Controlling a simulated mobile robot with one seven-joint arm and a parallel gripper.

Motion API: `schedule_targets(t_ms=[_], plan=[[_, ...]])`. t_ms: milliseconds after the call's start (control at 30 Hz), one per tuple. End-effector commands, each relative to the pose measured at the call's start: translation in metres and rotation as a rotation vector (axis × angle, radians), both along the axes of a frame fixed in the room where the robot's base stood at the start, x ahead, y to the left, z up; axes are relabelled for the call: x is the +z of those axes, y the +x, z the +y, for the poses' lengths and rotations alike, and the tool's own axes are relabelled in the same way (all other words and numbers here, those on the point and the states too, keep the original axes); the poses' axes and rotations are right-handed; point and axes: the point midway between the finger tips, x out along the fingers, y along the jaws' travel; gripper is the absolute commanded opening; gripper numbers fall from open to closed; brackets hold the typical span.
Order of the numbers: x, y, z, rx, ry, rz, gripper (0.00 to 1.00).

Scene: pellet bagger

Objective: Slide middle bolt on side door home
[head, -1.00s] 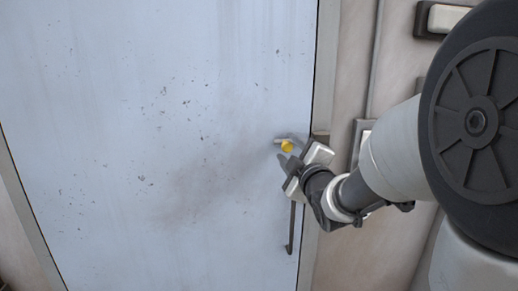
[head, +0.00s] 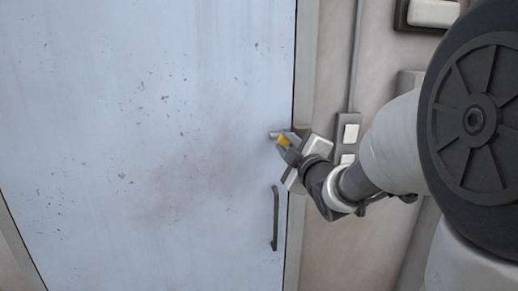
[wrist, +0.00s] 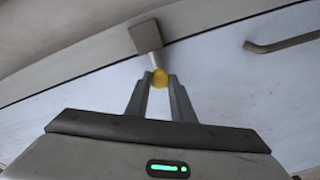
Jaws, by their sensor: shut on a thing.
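The side door (head: 150,130) is a pale blue, scuffed panel filling the left of the head view. The fingers partly hide the knob in the head view.
A dark door handle (head: 275,218) stands below the bolt; it also shows in the wrist view (wrist: 283,43). Right of the door frame (head: 303,75) is a wall switch plate (head: 349,132) close to my arm. Another white-faced box (head: 433,13) is higher up.

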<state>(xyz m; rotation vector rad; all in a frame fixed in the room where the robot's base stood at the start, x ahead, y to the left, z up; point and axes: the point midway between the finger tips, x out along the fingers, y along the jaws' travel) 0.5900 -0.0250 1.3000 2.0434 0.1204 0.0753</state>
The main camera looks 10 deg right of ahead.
Motion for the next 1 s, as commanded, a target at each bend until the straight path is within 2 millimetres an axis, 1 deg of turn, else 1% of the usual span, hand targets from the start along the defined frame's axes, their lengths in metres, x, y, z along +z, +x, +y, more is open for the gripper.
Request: schedule_targets(t_ms=[100, 367, 400, 467, 500, 833, 933, 1000], plan=[[0.0, 0.0, -0.005, -0.004, 0.002, 0.0, 0.0], [0.0, 0.0, -0.008, -0.008, 0.002, 0.002, 0.0], [0.0, 0.0, -0.008, -0.008, 0.002, 0.002, 0.23], [0.0, 0.0, -0.008, -0.008, 0.002, 0.001, 0.33], [0.0, 0.0, -0.008, -0.008, 0.002, 0.002, 0.4], [0.0, -0.002, -0.006, -0.003, 0.001, 0.001, 0.41], [0.0, -0.01, -0.007, -0.003, 0.001, 0.001, 0.41], [0.0, -0.02, -0.008, -0.004, 0.001, -0.001, 0.41]])
